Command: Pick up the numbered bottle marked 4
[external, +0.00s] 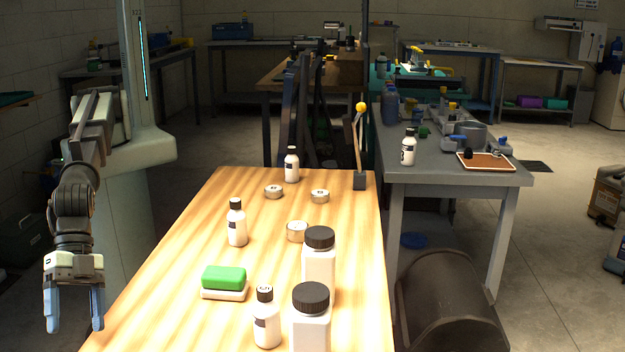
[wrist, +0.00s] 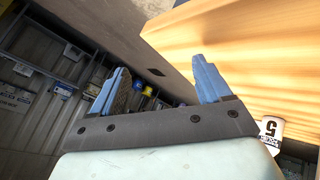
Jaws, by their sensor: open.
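Small white bottles with black caps stand upright on the wooden table: one at the far end (external: 291,168), one left of the middle (external: 236,228) and one near the front (external: 266,328). Another stands on the grey bench (external: 408,152). Their numbers are too small to read in the external view, so I cannot tell which is marked 4.
Two larger white jars (external: 318,265) (external: 311,333) stand at the table's front right. A green-topped sponge (external: 223,278) and several round tins (external: 297,231) lie on the wooden table (external: 175,270). A stand with a yellow ball (external: 361,107) rises at the far right corner.

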